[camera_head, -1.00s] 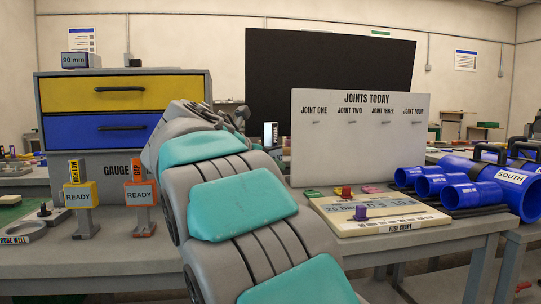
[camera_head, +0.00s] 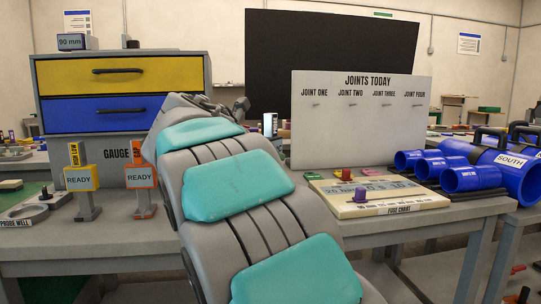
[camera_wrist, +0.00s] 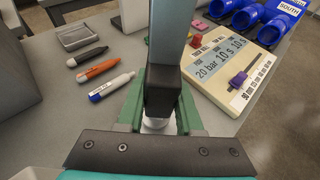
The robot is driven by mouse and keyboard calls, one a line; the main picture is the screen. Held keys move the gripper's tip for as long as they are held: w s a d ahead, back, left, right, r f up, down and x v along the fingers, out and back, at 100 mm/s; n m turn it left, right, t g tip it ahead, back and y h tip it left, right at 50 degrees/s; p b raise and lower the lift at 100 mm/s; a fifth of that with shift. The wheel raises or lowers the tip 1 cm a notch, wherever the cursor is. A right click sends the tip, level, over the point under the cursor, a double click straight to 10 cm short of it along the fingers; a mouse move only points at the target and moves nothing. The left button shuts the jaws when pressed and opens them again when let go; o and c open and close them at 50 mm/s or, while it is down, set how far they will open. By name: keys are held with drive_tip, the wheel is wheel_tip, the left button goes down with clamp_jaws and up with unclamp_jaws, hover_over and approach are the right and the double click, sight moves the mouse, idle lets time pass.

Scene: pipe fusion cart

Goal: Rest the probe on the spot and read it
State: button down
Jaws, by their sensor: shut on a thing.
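My gripper (camera_wrist: 159,112) has green fingers shut on an upright thing, which I take to be the probe (camera_wrist: 165,60). It has a blue-grey upper body and a black lower part. A small white round part shows below it between the fingers. In the head view my own arm hides the gripper; a small upright thing with a bright face (camera_head: 269,124) shows just past the arm, possibly the same one. I cannot make out a marked spot or a reading.
The fuse chart (camera_wrist: 224,70) with a purple-knobbed slider is at right. Yellow (camera_head: 81,178) and orange (camera_head: 139,177) gauges stand left of my arm. The joints board (camera_head: 353,120) and blue pipes (camera_head: 467,178) are right.

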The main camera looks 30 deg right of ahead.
sight(268, 129)
drive_tip(key=shift+f, duration=0.7)
idle(2.4)
drive_tip(key=shift+r+p, duration=0.45)
drive_tip(key=shift+r, duration=3.1)
